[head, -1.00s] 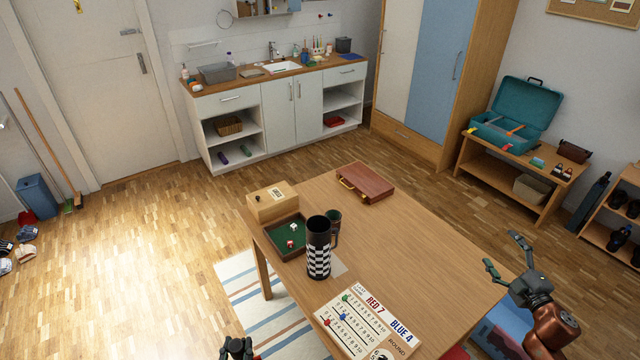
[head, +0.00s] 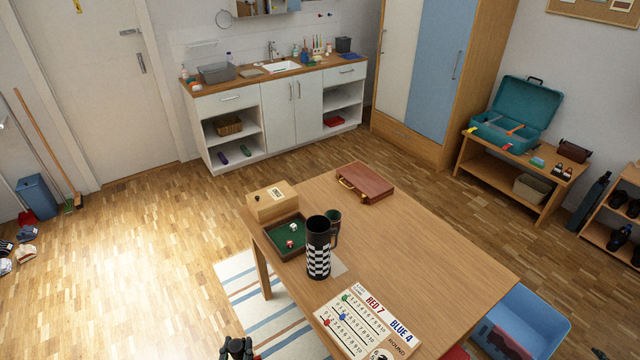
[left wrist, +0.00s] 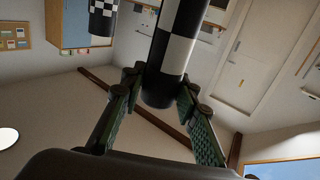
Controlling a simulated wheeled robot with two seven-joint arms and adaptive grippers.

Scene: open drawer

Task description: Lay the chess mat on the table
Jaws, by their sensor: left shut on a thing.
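The chess mat (left wrist: 178,45) shows in the left wrist view as a roll with large black and white squares and a black end. My left gripper (left wrist: 160,88) is shut on it near that black end, a finger on each side. In the head view my left gripper (head: 238,350) is at the bottom edge, left of the table (head: 420,240). The mat cannot be made out there. Of my right gripper, only what seems to be a dark tip (head: 599,354) shows at the bottom right edge, so its state is hidden.
The table's right part is bare.

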